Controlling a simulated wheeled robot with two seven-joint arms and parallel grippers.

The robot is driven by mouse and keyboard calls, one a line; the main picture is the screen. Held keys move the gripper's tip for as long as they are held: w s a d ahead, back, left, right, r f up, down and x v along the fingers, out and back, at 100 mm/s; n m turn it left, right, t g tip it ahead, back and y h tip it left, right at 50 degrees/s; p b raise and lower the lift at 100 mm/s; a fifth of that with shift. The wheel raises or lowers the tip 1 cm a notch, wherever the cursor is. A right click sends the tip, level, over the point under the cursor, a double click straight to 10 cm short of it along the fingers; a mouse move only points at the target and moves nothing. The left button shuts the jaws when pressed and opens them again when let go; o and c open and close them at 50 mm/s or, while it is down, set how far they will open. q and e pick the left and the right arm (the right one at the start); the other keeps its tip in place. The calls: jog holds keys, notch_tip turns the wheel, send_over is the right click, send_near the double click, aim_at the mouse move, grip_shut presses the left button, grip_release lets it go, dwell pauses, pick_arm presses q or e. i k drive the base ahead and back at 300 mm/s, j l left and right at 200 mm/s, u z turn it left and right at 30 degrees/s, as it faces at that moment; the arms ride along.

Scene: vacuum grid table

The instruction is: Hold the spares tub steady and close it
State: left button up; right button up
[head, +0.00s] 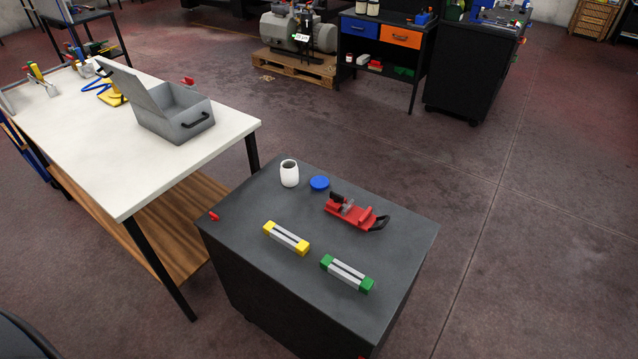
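A white tub (289,174) stands upright on the dark grey top of a cabinet (262,205), near its back left edge. Its top is uncovered and shows a dark opening; what is inside cannot be made out. A round blue lid (320,183) lies flat on the cabinet top just right of the tub, apart from it. Neither of my grippers is in view, and nothing is touching the tub or the lid.
A red clamp-like tool (352,211), a yellow-ended block (286,238) and a green-ended block (347,273) lie on the cabinet. A white table (190,160) at the left holds an open grey box (175,113).

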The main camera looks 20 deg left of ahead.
aim_at(289, 173)
jog(key=k+l, duration=0.1)
jog(key=l, duration=0.3)
jog(key=k+l+u, duration=0.1)
jog(key=l, duration=0.3)
jog(key=i+l+u, duration=0.1)
jog(key=l, duration=0.3)
jog(key=i+l+u, duration=0.15)
jog(key=l, duration=0.25)
jog(key=i+l+u, duration=0.1)
jog(key=l, duration=0.3)
jog(key=i+l+u, duration=0.15)
jog(key=l, duration=0.3)
jog(key=i+l, duration=0.25)
jog(key=i+l+u, duration=0.1)
jog(key=i+l, duration=0.15)
jog(key=l, duration=0.2)
